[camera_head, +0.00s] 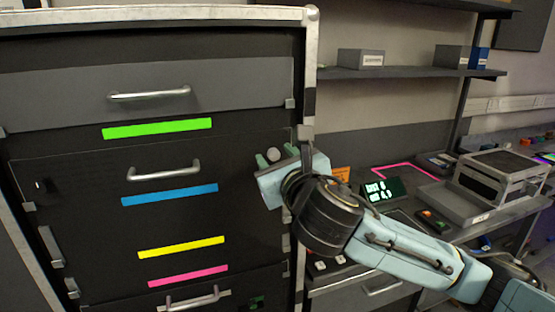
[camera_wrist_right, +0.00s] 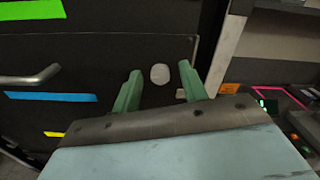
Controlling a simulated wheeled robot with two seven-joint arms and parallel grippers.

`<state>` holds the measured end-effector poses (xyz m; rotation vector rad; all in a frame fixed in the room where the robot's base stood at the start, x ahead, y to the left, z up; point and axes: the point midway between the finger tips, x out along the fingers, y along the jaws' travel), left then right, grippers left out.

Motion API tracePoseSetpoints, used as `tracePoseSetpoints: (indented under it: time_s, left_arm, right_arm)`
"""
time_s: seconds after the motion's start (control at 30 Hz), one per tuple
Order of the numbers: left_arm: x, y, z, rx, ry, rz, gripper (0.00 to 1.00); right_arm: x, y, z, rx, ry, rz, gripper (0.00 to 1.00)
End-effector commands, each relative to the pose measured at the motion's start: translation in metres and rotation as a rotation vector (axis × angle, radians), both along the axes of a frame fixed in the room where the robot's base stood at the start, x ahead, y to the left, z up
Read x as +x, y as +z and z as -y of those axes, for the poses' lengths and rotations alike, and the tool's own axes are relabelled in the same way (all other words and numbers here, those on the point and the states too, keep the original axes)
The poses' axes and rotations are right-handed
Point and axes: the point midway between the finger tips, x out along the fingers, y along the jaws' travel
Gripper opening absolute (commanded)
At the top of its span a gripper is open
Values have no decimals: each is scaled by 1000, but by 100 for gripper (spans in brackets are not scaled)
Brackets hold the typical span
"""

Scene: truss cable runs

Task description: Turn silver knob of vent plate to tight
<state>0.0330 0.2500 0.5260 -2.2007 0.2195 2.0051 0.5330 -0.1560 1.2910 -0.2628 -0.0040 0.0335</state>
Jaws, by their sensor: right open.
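A round silver knob (camera_head: 273,155) sits at the right side of a dark plate (camera_head: 75,220) with a blue strip and a handle. My right gripper (camera_head: 274,158) is at the knob in the head view, its green fingers on either side of it. In the right wrist view the knob (camera_wrist_right: 160,74) shows between the two open green fingers (camera_wrist_right: 158,88), with a gap on each side. The fingers do not touch it there. Any mark for tight on the knob cannot be made out. My left gripper is not in view.
The cabinet has a grey drawer (camera_head: 60,95) above with a green strip (camera_head: 157,128), and a light frame post (camera_head: 307,80) just right of the knob. A bench (camera_head: 400,235) with a lit display (camera_head: 383,190) and a grey box (camera_head: 500,172) stands at the right.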

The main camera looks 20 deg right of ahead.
Motion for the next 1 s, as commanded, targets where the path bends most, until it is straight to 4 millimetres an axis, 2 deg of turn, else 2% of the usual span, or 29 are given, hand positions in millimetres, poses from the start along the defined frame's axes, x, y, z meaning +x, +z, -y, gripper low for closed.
tracePoseSetpoints:
  time_s: [0.03, 0.33, 0.67, 1.0]
  left_arm:
    - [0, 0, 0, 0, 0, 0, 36]
    - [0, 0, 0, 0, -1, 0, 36]
    - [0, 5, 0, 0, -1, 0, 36]
    - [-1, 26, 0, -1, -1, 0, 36]
  right_arm:
    - [0, 0, 0, 0, 0, 0, 39]
    - [0, 0, 0, 0, 0, 0, 0]
    - [0, 0, 0, 43, 1, -3, 0]
    - [0, 2, 0, 272, 0, -12, 0]
